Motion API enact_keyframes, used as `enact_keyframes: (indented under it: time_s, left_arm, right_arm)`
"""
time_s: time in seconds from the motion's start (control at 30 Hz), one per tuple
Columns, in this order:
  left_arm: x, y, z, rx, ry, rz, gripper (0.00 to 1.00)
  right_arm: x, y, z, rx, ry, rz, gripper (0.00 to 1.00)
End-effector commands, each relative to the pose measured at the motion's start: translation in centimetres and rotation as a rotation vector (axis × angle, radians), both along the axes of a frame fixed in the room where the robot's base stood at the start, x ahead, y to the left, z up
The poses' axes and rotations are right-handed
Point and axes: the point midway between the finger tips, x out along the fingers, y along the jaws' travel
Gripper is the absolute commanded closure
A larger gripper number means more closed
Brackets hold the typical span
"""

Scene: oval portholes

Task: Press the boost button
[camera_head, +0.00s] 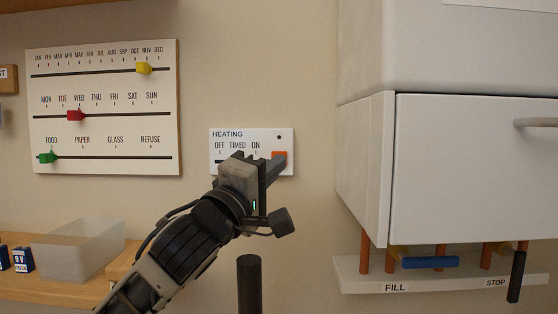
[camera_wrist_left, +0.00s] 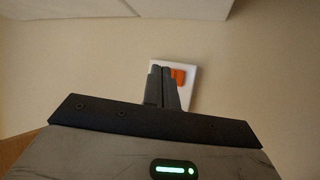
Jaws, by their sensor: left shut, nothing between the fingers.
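A white heating panel (camera_head: 232,134) labelled HEATING with OFF, TIMED and ON hangs on the wall. An orange button (camera_head: 279,156) sits at its right end, partly covered by my gripper. My left gripper (camera_head: 275,164) is shut and empty, its fingertips at the lower part of the button. In the left wrist view the shut fingers (camera_wrist_left: 168,72) overlap the panel's left part and the orange button (camera_wrist_left: 179,76) shows just to their right. I cannot tell whether the fingertips touch it. The slider of the panel is hidden. My right gripper is not in view.
A white cupboard (camera_head: 475,180) juts out at the right. Below it are copper pipes, a blue lever (camera_head: 430,262) and a black lever (camera_head: 516,276) on a FILL/STOP board. A slider calendar board (camera_head: 105,122) hangs at left above a clear tray (camera_head: 75,262) on a wooden shelf.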

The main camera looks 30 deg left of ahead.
Motion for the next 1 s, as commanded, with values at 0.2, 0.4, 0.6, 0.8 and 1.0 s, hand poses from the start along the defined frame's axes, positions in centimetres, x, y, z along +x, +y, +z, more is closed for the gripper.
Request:
enact_keyframes:
  time_s: [0.2,0.4,0.6,0.8,1.0]
  left_arm:
    - [2.7,1.3,0.1,-0.003,0.001,0.001,1.00]
    - [4.1,2.0,0.1,-0.001,0.000,0.000,1.00]
    - [4.5,2.1,0.0,-0.001,-0.001,-0.001,1.00]
    - [4.4,2.1,0.0,-0.001,-0.001,-0.001,1.00]
    - [4.4,2.1,0.0,-0.001,-0.001,-0.001,1.00]
  right_arm:
    - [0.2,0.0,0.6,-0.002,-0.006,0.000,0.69]
    - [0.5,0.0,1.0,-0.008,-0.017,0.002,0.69]
    - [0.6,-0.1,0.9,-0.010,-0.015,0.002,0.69]
    - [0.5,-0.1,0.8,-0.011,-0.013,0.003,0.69]
    - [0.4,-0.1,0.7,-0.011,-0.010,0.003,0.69]
